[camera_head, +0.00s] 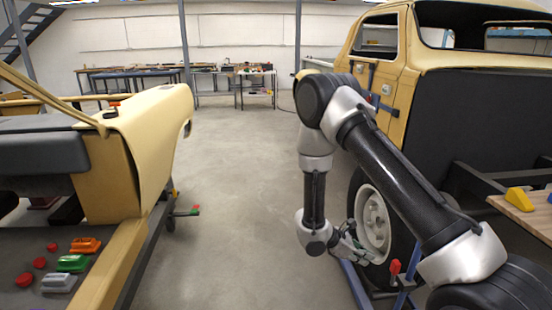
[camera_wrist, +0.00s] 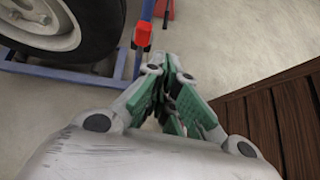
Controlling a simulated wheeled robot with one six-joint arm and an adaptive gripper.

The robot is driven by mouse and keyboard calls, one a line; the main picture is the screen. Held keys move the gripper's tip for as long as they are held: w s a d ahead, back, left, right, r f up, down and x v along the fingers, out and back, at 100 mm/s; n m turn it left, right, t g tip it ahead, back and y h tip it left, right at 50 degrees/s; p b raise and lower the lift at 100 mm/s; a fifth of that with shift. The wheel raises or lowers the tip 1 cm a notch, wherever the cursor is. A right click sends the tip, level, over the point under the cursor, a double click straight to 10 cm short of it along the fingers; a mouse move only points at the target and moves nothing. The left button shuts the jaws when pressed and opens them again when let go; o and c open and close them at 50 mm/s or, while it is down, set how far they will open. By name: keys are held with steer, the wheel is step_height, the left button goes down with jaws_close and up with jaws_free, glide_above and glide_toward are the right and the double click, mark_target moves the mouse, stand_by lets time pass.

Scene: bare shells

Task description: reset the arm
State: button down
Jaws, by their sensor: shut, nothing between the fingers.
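My arm reaches forward on the right side of the head view, bent at the elbow, with its wrist hanging low. My gripper (camera_head: 362,250) is at the end of it, in front of the truck's wheel (camera_head: 374,222); I cannot tell how far apart they are. In the wrist view my gripper (camera_wrist: 172,98) has its green-padded fingers together with nothing between them. The wheel (camera_wrist: 62,24) also shows there at the upper left.
A yellow truck shell (camera_head: 392,62) stands at right on a blue frame (camera_head: 352,284). A yellow car body (camera_head: 140,150) is at left, near several coloured pieces on a dark surface. Workbenches (camera_head: 222,70) line the back. Concrete floor (camera_head: 236,190) between is clear. Dark planks (camera_wrist: 275,118) lie right in the wrist view.

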steer(key=s+r+m+t+y, duration=0.1)
steer(key=s+r+m+y, duration=0.2)
steer(key=r, duration=1)
steer(key=s+d+r+m+t+y, duration=0.1)
steer(key=s+r+m+y, duration=0.3)
steer(key=s+r+m, duration=0.4)
steer(key=s+d+r+m+t+y, duration=0.1)
steer(key=s+r+m+t+y, duration=0.2)
steer(key=s+r+m, duration=0.3)
steer(key=s+r, duration=0.5)
steer(key=r, duration=0.8)
steer(key=shift+r+y, duration=0.15)
steer(key=shift+y, duration=0.25)
